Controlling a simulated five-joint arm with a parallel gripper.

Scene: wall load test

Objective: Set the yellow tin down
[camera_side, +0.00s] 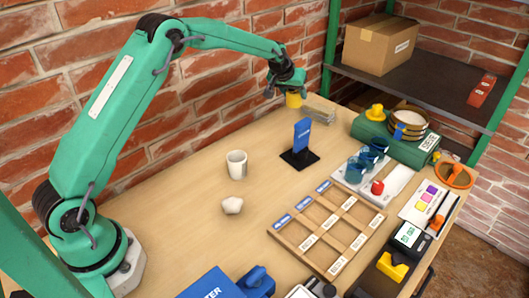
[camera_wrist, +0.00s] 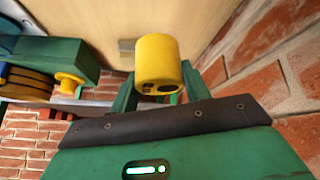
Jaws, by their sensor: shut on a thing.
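The yellow tin (camera_side: 294,101) is at the far end of the bench near the brick wall, below my gripper (camera_side: 289,88). In the wrist view the tin (camera_wrist: 157,56) is between the two green fingers of my gripper (camera_wrist: 158,84), which is shut on it. The tin looks roughly upright in the side view. Its base is close to the wooden bench top (camera_side: 225,130), but I cannot tell whether it touches.
A clear or wire holder (camera_side: 319,108) stands just right of the tin. A blue card on a black stand (camera_side: 301,138), a white mug (camera_side: 237,164) and a white lump (camera_side: 232,205) are nearer. Bare bench lies between the mug and the tin. The brick wall (camera_side: 215,95) is close behind.

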